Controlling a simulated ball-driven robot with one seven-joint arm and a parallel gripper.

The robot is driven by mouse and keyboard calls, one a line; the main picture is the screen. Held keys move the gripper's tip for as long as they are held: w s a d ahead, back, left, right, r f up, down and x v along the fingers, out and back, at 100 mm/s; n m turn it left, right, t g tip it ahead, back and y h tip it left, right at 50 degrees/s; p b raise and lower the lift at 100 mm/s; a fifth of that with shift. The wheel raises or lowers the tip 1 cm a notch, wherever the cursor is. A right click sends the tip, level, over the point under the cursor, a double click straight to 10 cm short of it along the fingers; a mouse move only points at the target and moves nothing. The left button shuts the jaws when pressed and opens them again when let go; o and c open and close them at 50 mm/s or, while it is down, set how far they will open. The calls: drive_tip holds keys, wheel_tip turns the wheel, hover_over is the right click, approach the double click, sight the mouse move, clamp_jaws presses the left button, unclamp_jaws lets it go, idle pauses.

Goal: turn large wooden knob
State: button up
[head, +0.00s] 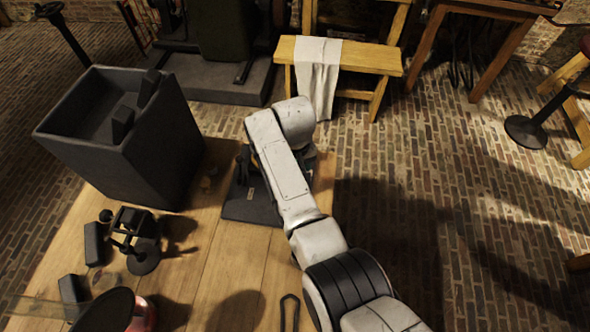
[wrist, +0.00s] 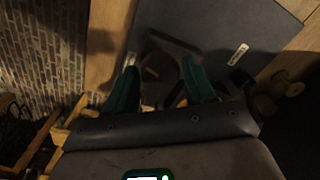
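A dark flat base plate (head: 243,207) with a small pale label lies on the wooden table in the head view. The plate fills the upper part of the wrist view (wrist: 205,22). My gripper (wrist: 159,67) points down over the plate with its two green fingers spread apart. A dim, brownish rounded shape (wrist: 154,71) shows between the fingertips; it may be the large wooden knob, but it is too dark to be sure. I see no finger clearly touching it. In the head view my arm hides the gripper and most of what stands on the plate.
Small rounded wooden pieces (wrist: 290,88) show at the right of the wrist view. A tall dark open box (head: 130,150) stands left of the plate. A small black device (head: 135,235) and dark blocks (head: 94,244) are at the table's left. Brick floor lies right of the table.

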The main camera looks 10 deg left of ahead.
drive_tip(key=shift+o, duration=1.4)
wheel_tip(320, 180, up, 11)
drive_tip(key=shift+f+b, duration=0.15)
drive_tip(key=shift+b, duration=0.25)
drive_tip(key=s+d+f+m, duration=0.1)
drive_tip(key=s+d+f, duration=0.3)
drive_tip(key=d, duration=0.4)
drive_tip(key=s+d+f+m+b, duration=0.1)
drive_tip(key=s+d+f+m, duration=0.1)
drive_tip(key=s+d+f, duration=0.4)
drive_tip(key=s+d+f+m, duration=0.1)
drive_tip(key=s+d+f, duration=0.2)
drive_tip(key=d, duration=0.6)
drive_tip(key=s+d+m, duration=0.1)
drive_tip(key=s+d, duration=0.2)
drive_tip(key=s, duration=0.4)
drive_tip(key=s+d+m, duration=0.1)
drive_tip(key=s+d, duration=0.2)
drive_tip(key=s, duration=0.4)
drive_tip(key=s+d+m+t+b, duration=0.1)
drive_tip(key=s+d, duration=0.2)
drive_tip(key=s, duration=0.4)
drive_tip(key=shift+s+d+r, duration=0.25)
drive_tip(key=shift+s+d, duration=0.05)
drive_tip(key=shift+d, duration=0.05)
